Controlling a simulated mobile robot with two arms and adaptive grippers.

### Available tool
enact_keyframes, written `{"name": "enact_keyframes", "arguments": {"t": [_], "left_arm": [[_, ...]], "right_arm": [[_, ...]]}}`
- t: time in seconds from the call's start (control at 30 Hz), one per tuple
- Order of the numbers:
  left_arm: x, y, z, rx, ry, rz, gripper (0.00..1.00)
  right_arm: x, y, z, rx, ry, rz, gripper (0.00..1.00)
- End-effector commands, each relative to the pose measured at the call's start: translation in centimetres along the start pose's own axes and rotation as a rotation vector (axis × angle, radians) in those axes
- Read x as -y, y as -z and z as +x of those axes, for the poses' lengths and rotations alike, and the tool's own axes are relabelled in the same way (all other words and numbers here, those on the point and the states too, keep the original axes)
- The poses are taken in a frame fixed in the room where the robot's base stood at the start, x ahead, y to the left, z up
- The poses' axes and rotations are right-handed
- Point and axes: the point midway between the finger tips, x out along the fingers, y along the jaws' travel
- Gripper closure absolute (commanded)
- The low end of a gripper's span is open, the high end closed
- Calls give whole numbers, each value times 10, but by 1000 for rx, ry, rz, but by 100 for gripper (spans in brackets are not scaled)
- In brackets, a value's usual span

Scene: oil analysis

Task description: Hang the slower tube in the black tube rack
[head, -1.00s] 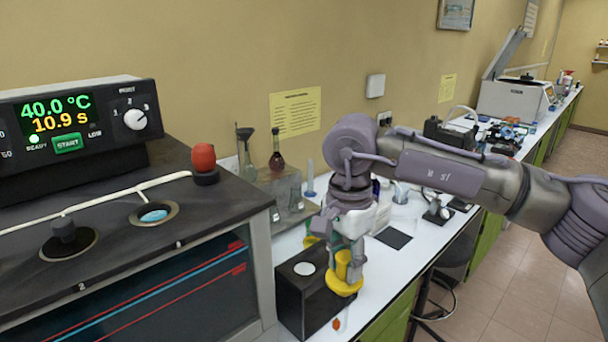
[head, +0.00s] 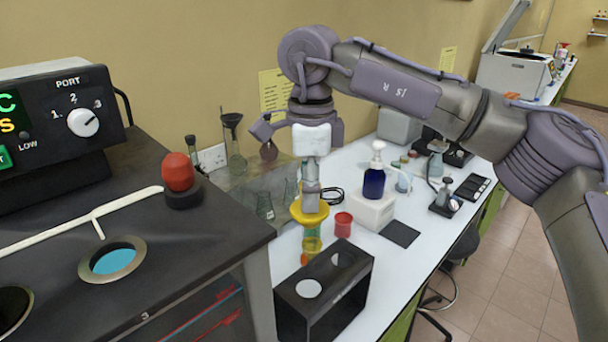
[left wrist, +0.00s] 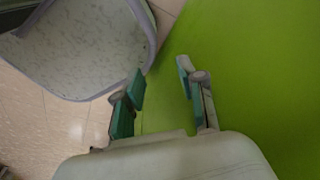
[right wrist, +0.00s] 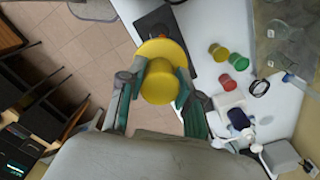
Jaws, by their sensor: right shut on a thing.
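My right gripper (head: 310,195) points down and is shut on a tube with a yellow collar (head: 310,212). Below the collar hang a yellow-green body and an orange-red tip. In the right wrist view the tube's yellow top (right wrist: 160,82) sits between the fingers. The black tube rack (head: 318,308) stands on the bench, its top showing a pale round opening on the left and a darker one on the right. In the head view the tube appears just behind the rack, not in an opening. My left gripper (left wrist: 160,95) is open and empty, facing a green surface.
The dark bath housing (head: 190,235), with a blue-centred port (head: 113,260) and a red knob (head: 179,172), stands left of the rack. A red cup (head: 343,224), a blue pump bottle (head: 374,182) on a white block and glassware (head: 233,140) stand behind. A dark mat (head: 400,233) lies right.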

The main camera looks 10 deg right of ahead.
Motion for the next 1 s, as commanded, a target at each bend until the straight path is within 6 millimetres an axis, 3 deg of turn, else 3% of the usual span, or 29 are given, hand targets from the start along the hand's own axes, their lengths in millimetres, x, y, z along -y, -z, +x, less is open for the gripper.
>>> {"name": "enact_keyframes", "arguments": {"t": [0.37, 1.0], "left_arm": [[-3, -32, 13, 44, -4, 5, 60], [3, -21, 56, 19, 4, 4, 60]], "right_arm": [[0, 0, 18, -1, 0, -1, 100], [0, 0, 76, 1, 1, -1, 100]]}}
